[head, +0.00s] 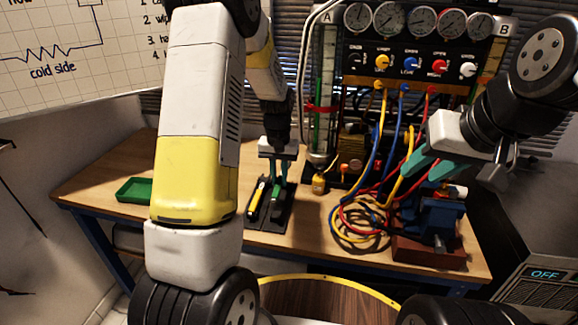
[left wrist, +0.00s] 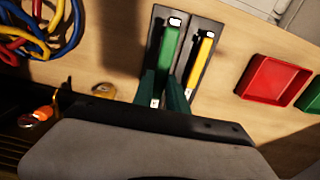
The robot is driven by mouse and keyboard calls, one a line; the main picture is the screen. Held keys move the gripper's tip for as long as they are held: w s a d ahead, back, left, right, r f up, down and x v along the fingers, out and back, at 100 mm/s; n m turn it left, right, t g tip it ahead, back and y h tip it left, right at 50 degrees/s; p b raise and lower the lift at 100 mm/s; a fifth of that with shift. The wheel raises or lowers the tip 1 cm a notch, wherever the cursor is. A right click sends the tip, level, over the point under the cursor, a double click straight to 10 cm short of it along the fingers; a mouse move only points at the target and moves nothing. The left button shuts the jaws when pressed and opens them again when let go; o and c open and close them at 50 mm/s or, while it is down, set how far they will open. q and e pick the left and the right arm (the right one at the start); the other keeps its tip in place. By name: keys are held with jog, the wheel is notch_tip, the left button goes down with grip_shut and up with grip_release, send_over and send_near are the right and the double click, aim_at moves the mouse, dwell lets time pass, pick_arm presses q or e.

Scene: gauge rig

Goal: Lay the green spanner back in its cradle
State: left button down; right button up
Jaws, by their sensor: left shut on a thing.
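My left gripper (head: 277,185) points down over the dark cradles (head: 288,213) on the bench. It is shut on the green spanner (left wrist: 169,52), which shows between its green fingers (left wrist: 165,95) in the left wrist view. The spanner lines up lengthwise with the left dark cradle in that view; I cannot tell whether it touches it. A yellow spanner (left wrist: 202,52) lies in the neighbouring cradle, right beside it. My right gripper (head: 432,172) is at the right, near the blue vise, its two green fingers apart and nothing clear between them.
A blue vise (head: 420,215) on a red-brown base stands at the right. Coiled hoses (head: 355,225) lie left of it, below the gauge panel (head: 415,60). A green tray (head: 134,190) sits at the bench's left; a red tray (left wrist: 272,80) shows in the wrist view.

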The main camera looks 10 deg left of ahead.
pick_arm(q)
jog(key=shift+f, duration=2.7)
jog(key=shift+f, duration=0.75)
jog(key=c, duration=1.3)
grip_release()
jog(key=shift+o, duration=0.2)
jog(key=shift+r, duration=3.9)
